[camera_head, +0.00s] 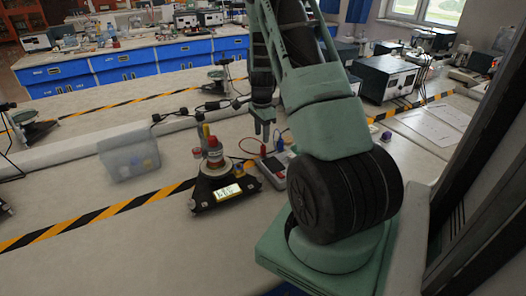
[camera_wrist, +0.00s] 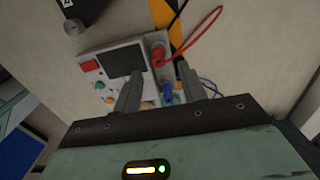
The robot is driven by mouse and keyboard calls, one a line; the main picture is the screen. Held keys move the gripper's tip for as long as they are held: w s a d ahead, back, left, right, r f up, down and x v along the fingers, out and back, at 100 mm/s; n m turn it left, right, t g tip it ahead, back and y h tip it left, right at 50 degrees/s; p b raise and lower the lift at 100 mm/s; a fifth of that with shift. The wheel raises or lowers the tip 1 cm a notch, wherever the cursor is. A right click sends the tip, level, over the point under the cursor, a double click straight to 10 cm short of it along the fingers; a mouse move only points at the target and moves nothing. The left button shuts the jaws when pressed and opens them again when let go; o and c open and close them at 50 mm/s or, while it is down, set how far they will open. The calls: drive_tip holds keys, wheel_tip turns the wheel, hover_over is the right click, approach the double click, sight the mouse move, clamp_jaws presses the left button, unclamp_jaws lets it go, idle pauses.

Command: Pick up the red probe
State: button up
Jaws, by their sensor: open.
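The red probe (camera_head: 263,150) stands in a small grey meter box (camera_head: 280,174), with a red cable looping from it. In the wrist view the red probe (camera_wrist: 158,56) is at the box's right end, just beyond the gap between my fingertips. My gripper (camera_head: 264,133) is open and empty, pointing down above the probe and apparently clear of it. Its two fingers also show in the wrist view (camera_wrist: 158,74). A blue probe (camera_wrist: 167,93) stands beside the red one, seen between the fingers. The finger on the left hides part of the box.
A black-based instrument with a lit display (camera_head: 228,192) stands left of the box. Black cables (camera_head: 212,105) run behind. Striped tape (camera_head: 80,228) crosses the bench, and the front left bench is clear.

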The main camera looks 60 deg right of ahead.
sight(263, 145)
drive_tip(key=shift+s+d+f+p, duration=0.1)
drive_tip(key=shift+f+p, duration=0.4)
drive_tip(key=shift+f, duration=1.2)
drive_tip(key=shift+s+f+p, duration=0.1)
drive_tip(key=shift+f+p, duration=0.4)
drive_tip(key=shift+f, duration=1.15)
clamp_jaws()
